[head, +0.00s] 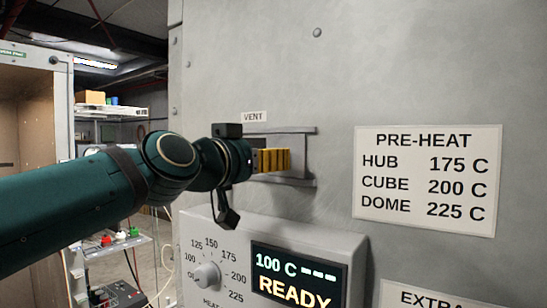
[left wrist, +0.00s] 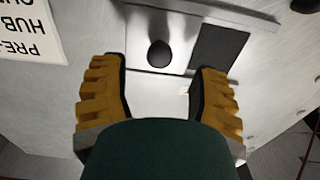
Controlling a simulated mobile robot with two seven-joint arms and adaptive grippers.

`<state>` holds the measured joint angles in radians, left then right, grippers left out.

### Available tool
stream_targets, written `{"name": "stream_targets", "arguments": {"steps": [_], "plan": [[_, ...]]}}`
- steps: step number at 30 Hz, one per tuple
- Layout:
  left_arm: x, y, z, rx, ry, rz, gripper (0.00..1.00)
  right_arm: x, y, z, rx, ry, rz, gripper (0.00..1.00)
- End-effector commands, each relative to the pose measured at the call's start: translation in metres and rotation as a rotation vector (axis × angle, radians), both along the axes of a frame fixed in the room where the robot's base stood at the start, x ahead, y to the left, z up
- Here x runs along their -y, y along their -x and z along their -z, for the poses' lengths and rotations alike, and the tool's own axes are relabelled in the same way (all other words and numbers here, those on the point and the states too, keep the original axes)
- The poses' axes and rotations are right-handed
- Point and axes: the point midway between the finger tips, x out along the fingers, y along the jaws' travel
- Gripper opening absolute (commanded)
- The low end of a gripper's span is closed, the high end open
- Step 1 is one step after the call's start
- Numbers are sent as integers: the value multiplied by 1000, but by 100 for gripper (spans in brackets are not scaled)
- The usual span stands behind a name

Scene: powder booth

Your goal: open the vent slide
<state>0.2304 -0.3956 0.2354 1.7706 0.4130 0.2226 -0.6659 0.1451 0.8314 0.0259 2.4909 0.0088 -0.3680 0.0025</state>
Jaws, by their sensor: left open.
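The vent slide (head: 296,145) is a grey plate in a rail frame on the cabinet wall, under the VENT label (head: 254,117). In the left wrist view the slide plate (left wrist: 137,48) carries a round black knob (left wrist: 159,53). A dark rectangle (left wrist: 219,47), seemingly the vent opening, shows beside the plate there. My left gripper (head: 288,160) is in front of the slide, its yellow fingers hiding the knob in the head view. In the left wrist view my left gripper (left wrist: 160,66) is open, with the knob between the finger lines; contact is not visible. My right gripper is not in view.
A heater control box (head: 340,243) with a dial (head: 207,275) and a lit READY display (head: 297,275) projects below the slide. A PRE-HEAT sign (head: 428,178) is on the wall to the right. A shelf (head: 112,113) stands behind my left arm.

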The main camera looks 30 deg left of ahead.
Motion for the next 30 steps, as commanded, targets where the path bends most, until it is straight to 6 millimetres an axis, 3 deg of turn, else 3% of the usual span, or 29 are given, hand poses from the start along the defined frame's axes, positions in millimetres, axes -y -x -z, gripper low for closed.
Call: {"name": "stream_targets", "arguments": {"steps": [6, 12, 30], "plan": [[-4, 45, 0, 2, 2, 0, 61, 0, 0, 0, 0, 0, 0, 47], [-6, 68, 0, 0, 0, 0, 61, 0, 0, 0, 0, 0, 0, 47], [-6, 73, 1, -1, 1, -1, 61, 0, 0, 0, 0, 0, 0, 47]]}}
